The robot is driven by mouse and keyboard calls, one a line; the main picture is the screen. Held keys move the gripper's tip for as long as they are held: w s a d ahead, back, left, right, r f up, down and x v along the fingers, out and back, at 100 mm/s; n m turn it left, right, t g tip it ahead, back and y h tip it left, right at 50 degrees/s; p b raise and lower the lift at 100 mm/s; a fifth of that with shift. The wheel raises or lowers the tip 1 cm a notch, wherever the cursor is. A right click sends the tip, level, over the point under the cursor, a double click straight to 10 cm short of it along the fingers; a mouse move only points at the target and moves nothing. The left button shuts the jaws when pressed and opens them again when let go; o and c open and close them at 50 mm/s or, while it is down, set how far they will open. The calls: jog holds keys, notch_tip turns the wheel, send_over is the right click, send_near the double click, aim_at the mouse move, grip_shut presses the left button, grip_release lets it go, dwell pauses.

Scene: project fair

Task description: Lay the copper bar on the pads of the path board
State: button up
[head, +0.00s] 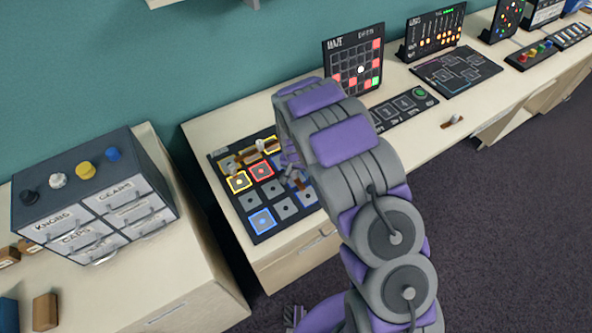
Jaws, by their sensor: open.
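A dark board with a grid of square pads (249,202), which I take as the path board, lies on the pale table; some pads have yellow, red or blue edges. A copper-brown bar with a pale knob (248,157) lies across its upper pads. Another brown bar (298,184) shows at its right side, partly hidden by my arm. A third brown bar with a pale knob (452,121) lies on the bare table further right. My gripper (289,168) is open over the board's right part, close to the second bar; the arm hides much of it, and I cannot tell if it touches.
An upright maze panel (342,72) stands behind the arm. A flat numbered panel (411,106) and a flat dark panel with outlined shapes (457,70) lie to the right. A drawer cabinet (95,200) stands on the left table. A gap separates the two tables.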

jog(key=shift+a, duration=0.7)
jog(key=shift+a+r, duration=0.2)
jog(key=shift+r, duration=0.1)
notch_tip(320, 180, up, 11)
jog(key=s+p, duration=0.2)
jog(key=s+d+r+g, duration=0.1)
jog(key=s+d+r, duration=1.1)
jog(key=s+r, duration=0.15)
jog(key=s+d+r+g, duration=0.1)
jog(key=s+r, duration=0.1)
jog(key=s, duration=0.6)
jog(key=s+d+r+n, duration=0.1)
jog(key=s+d+r, duration=0.1)
jog(key=s, duration=0.6)
jog(key=s+d+r+n+g, duration=0.1)
jog(key=s+d+r, duration=0.1)
jog(key=s, duration=0.6)
jog(key=shift+s+r+g, duration=0.2)
jog(key=shift+r+g, duration=0.1)
jog(key=shift+r, duration=0.15)
